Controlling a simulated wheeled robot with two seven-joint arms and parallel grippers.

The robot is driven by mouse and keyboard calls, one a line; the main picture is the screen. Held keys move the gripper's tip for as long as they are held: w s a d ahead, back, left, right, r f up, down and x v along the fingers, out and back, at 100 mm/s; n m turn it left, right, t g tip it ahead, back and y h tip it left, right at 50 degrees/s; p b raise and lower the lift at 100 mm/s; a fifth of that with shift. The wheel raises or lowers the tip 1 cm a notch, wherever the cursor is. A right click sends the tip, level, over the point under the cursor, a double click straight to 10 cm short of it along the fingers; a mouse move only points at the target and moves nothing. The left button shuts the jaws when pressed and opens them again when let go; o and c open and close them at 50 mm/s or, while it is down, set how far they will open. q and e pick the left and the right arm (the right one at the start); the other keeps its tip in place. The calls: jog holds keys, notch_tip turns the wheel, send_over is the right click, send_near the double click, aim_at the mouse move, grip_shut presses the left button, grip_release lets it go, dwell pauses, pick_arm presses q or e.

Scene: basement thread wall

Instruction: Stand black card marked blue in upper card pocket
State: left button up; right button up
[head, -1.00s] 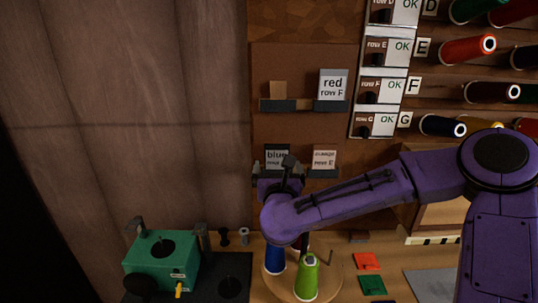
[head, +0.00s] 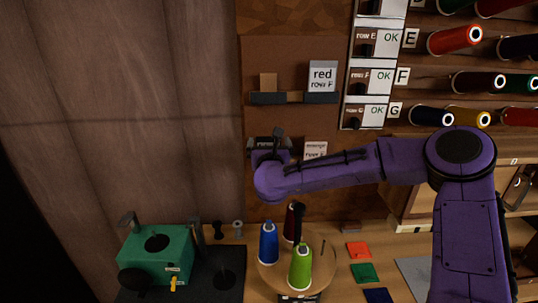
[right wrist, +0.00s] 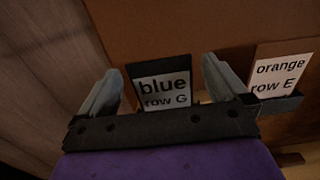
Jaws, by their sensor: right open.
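The black card marked "blue row G" (right wrist: 162,88) stands in the lower left pocket, seen in the right wrist view. My right gripper (right wrist: 163,80) is open, with one finger on each side of the card and a gap on both sides. In the head view my right gripper (head: 268,143) hides most of this card. Above it is the upper left pocket (head: 267,99), with a plain brown piece standing at it. The upper right pocket (head: 321,98) holds a pale card marked "red row F" (head: 322,76). My left gripper is not in view.
A card marked "orange row E" (right wrist: 277,75) stands close to the right finger. Below are a round wooden stand with blue (head: 268,243) and green (head: 300,266) spools, a green machine (head: 158,257) and coloured squares (head: 358,250). Thread spools fill the right wall.

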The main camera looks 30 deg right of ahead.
jog(key=shift+w+f, duration=0.1)
jog(key=shift+w, duration=0.05)
jog(key=c, duration=0.7)
jog(key=shift+r+p, duration=1.2)
jog(key=shift+r, duration=1.35)
